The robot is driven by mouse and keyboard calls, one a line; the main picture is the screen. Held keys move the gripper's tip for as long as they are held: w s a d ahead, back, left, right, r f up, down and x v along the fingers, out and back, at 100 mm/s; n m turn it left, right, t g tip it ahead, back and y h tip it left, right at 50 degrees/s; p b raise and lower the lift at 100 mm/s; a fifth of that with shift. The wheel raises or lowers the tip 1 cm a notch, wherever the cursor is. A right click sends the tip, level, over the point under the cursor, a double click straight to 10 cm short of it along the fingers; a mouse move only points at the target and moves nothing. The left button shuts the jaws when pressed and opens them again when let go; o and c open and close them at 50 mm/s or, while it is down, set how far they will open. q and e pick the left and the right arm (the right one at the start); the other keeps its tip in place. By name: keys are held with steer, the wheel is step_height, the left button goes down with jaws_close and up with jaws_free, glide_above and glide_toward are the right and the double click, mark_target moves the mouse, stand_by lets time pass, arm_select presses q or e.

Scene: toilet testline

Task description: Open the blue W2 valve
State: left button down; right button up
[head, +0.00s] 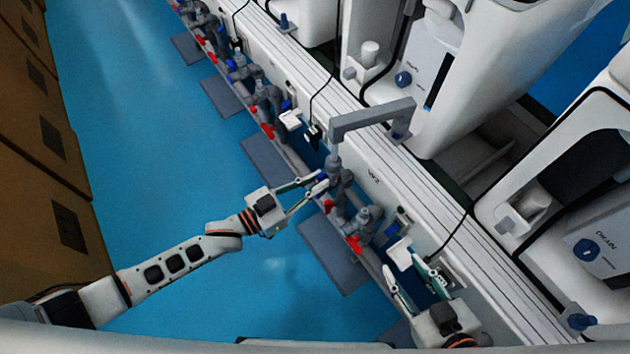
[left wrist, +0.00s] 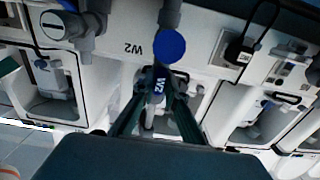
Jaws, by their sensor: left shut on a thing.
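A round blue cap (left wrist: 171,46) is just above the handle in the wrist view. My right gripper (head: 412,278) is open and empty in front of the bench at lower right.
Red valve handles (head: 329,206) and (head: 354,244) sit close below the W2 pipework. A grey pipe arm (head: 372,118) rises above it. White toilet units stand along the bench (head: 440,210). The blue floor (head: 150,150) at left is open.

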stand_by(0.5)
arm_select(q)
steer(key=c, duration=2)
jaws_free()
steer(key=shift+c, duration=0.2)
steer(key=shift+a, duration=0.1)
steer(key=v, duration=1.1)
steer(key=shift+s+a, duration=0.25)
steer(key=shift+a, duration=0.05)
